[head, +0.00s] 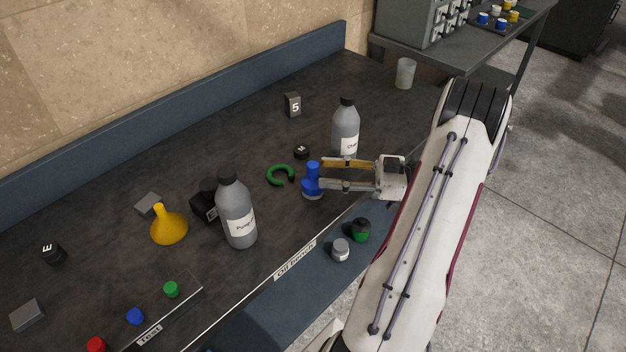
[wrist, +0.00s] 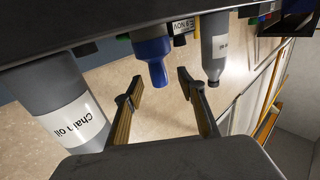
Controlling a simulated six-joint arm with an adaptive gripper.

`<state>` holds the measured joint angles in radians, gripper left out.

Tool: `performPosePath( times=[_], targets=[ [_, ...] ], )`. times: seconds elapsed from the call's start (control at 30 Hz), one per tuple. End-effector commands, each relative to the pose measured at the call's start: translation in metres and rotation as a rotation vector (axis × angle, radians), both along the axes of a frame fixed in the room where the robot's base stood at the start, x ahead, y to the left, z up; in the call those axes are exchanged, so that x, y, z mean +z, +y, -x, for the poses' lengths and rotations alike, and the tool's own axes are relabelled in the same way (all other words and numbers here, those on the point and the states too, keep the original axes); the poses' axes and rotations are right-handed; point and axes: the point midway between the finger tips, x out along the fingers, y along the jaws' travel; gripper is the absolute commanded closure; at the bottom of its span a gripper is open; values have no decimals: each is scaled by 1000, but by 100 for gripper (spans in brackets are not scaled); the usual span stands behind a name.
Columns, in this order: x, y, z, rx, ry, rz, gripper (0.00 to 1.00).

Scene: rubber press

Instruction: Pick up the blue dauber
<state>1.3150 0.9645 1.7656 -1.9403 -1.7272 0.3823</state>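The blue dauber (head: 312,180) stands upright on the dark bench, a blue knob on a wider base. My gripper (head: 322,174) reaches in from the right at low height, its fingers apart and pointing at the dauber. In the wrist view, which is upside down, the dauber (wrist: 153,58) is just beyond and between the tips of my open gripper (wrist: 159,82). The fingers do not appear closed on it. Whether a fingertip touches it, I cannot tell.
A grey chain oil bottle (head: 345,128) stands close behind my gripper. A green ring (head: 280,175) lies left of the dauber. Another grey bottle (head: 237,212) and a yellow funnel (head: 169,226) stand farther left. Green (head: 361,230) and grey (head: 340,250) small containers are at the front edge.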

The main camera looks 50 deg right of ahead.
Motion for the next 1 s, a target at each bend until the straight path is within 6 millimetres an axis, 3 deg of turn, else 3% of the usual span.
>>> performPosePath(
  times=[0.4, 1.0],
  targets=[
    [-2, 23, -35, 1, 0, 0, 60],
    [-2, 26, -39, 0, 1, 1, 60]
  ],
)
